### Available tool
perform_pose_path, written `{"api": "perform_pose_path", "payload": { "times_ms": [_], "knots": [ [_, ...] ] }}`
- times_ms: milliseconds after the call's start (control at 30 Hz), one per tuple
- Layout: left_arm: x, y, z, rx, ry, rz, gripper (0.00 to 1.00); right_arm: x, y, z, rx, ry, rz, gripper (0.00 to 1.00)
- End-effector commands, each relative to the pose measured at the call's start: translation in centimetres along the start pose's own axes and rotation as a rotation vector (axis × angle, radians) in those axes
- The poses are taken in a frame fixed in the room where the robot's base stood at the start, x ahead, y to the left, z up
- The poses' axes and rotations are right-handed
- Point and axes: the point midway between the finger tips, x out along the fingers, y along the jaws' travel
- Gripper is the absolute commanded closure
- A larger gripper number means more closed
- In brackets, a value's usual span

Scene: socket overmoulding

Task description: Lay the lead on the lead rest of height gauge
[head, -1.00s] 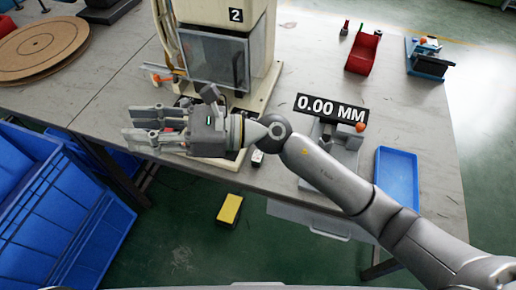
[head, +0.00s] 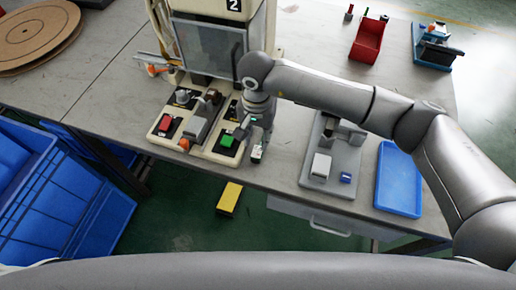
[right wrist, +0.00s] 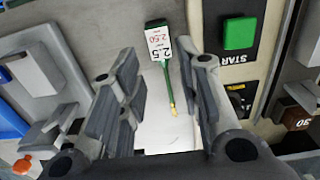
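The lead (right wrist: 171,88) is a thin green cable with a yellow tip and a white label reading 2.5 and 2.50. It lies on the table near its front edge, beside the machine base; its label also shows in the head view (head: 257,153). My right gripper (head: 256,128) points down over it, open and empty. In the right wrist view the gripper's fingers (right wrist: 158,100) straddle the lead's line without touching it. The grey height gauge (head: 345,160) stands to the right, with a light block and a small blue block; my arm hides its display. My left gripper is not in view.
The machine base with a green START button (head: 228,141) and red button (head: 166,126) stands left of the gripper. A blue tray (head: 399,180) lies right of the gauge. A red bin (head: 369,40) and blue fixture (head: 432,46) stand farther back.

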Motion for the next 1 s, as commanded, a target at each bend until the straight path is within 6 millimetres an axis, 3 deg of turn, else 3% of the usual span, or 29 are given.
{"api": "perform_pose_path", "payload": {
  "times_ms": [633, 967, 1000],
  "knots": [
    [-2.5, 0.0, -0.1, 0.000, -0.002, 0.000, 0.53, 7.1, 0.1, 0.5, 0.004, -0.005, -0.003, 0.68],
    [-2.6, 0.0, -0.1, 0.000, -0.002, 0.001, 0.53, 7.9, 0.0, 0.4, 0.001, -0.002, -0.004, 0.68],
    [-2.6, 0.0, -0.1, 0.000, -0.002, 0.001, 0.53, 7.9, 0.0, 0.4, 0.002, -0.002, -0.004, 0.72]
  ]
}}
